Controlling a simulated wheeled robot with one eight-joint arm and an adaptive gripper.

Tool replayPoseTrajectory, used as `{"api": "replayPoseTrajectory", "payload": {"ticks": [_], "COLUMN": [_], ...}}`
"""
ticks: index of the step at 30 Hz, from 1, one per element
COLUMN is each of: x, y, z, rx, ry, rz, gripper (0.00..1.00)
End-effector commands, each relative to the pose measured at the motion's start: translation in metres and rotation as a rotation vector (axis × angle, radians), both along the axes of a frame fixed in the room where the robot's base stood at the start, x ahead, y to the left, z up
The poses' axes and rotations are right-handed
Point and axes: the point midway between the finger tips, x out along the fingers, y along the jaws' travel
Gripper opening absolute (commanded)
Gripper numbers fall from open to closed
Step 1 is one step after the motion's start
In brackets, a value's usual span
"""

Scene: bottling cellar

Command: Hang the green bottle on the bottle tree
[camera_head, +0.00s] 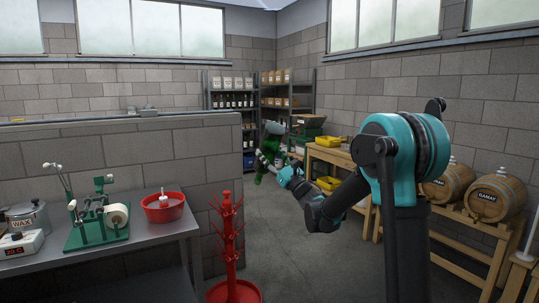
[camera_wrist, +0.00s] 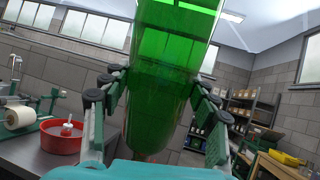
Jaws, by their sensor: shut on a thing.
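The green bottle (camera_head: 265,158) is held in the air by my gripper (camera_head: 270,156), up and to the right of the bottle tree in the head view. In the wrist view the green bottle (camera_wrist: 170,45) stands between the two fingers of my gripper (camera_wrist: 158,90), which press on its sides. Its wide body is at the top of that view and it narrows toward the bottom. The red bottle tree (camera_head: 229,235) stands upright on a round base, with several bare pegs along its post. The bottle is apart from the pegs.
A metal bench (camera_head: 150,238) at left carries a red bowl (camera_head: 163,207), a green device (camera_head: 97,222) and a wax pot (camera_head: 28,217). A low block wall (camera_head: 150,155) runs behind the tree. Barrels (camera_head: 490,196) on a wooden rack line the right. The middle floor is clear.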

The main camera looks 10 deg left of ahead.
Motion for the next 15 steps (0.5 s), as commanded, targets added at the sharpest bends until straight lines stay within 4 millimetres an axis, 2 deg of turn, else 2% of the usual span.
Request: {"api": "replayPoseTrajectory", "payload": {"ticks": [6, 15], "x": [-0.0002, -0.0003], "y": [0.0005, 0.0000], "z": [0.0000, 0.0000], "rx": [0.063, 0.065], "ry": [-0.091, -0.094], "rz": [0.002, 0.000], "gripper": [0.19, 0.19]}}
